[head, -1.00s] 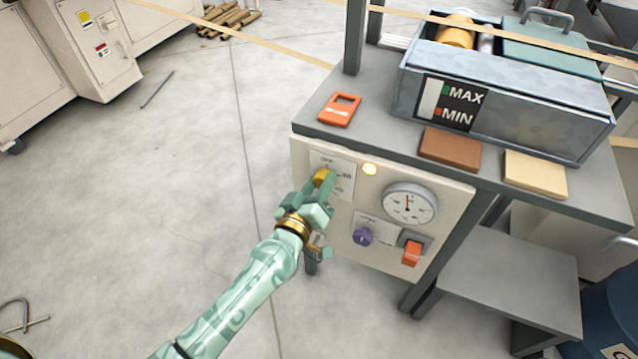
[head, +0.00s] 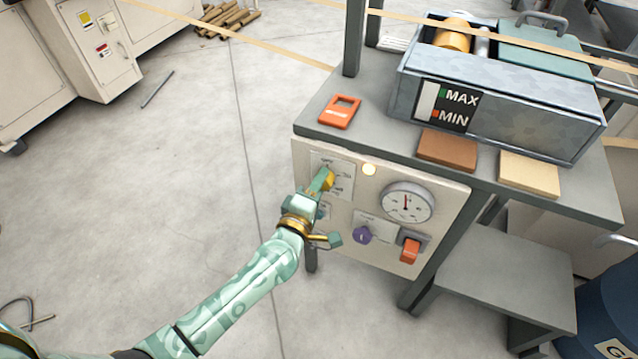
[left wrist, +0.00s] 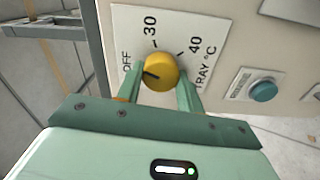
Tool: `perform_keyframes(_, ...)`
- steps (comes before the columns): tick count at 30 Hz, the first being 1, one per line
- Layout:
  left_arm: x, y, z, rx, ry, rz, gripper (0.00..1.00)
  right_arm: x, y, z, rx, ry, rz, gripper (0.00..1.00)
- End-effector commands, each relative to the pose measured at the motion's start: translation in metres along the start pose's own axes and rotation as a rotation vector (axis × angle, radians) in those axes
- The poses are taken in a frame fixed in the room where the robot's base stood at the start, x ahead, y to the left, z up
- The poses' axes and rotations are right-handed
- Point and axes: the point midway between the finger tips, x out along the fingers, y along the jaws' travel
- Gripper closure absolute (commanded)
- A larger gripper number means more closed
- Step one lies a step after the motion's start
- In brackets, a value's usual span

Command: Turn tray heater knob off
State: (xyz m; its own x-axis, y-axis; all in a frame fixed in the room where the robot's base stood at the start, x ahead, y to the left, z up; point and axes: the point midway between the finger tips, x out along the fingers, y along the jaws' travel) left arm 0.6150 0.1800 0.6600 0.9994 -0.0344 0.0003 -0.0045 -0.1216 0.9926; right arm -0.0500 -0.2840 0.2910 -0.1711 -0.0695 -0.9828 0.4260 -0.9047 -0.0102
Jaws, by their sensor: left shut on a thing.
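The yellow tray heater knob (left wrist: 160,71) sits on a white plate (left wrist: 150,25) marked OFF, 30, 40 and TRAY °C. In the left wrist view its dark pointer mark faces left, toward the OFF side. My left gripper (left wrist: 159,90) is shut on the knob, one green finger on each side. In the head view, my left gripper (head: 325,183) reaches the upper left of the cream control panel (head: 385,263) and partly hides the knob (head: 330,179). My right gripper is not in view.
Above, the bench holds an orange device (head: 340,111) and a metal tank (head: 500,115). The floor at left is mostly clear.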

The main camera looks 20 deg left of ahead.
Motion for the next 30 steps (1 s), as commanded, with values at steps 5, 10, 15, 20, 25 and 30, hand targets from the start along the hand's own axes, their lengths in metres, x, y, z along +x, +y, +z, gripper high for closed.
perform_keyframes(5,-0.0003,-0.0017,-0.0005,-0.144,0.001,-0.002,0.86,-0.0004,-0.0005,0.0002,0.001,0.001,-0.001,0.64)
perform_keyframes(10,-0.0003,-0.0023,-0.0005,-0.259,0.002,-0.002,0.86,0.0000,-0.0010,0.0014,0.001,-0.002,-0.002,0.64)
perform_keyframes(15,-0.0003,-0.0027,-0.0004,-0.336,0.002,-0.002,0.86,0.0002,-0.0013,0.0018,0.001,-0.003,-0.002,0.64)
perform_keyframes(20,-0.0004,-0.0030,-0.0003,-0.379,0.002,-0.003,0.86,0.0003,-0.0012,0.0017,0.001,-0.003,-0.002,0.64)
perform_keyframes(25,-0.0005,-0.0032,-0.0003,-0.397,0.002,-0.003,0.86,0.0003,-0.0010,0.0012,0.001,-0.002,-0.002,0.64)
perform_keyframes(30,-0.0005,-0.0033,-0.0002,-0.401,0.002,-0.003,0.86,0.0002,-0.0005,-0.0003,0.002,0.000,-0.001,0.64)
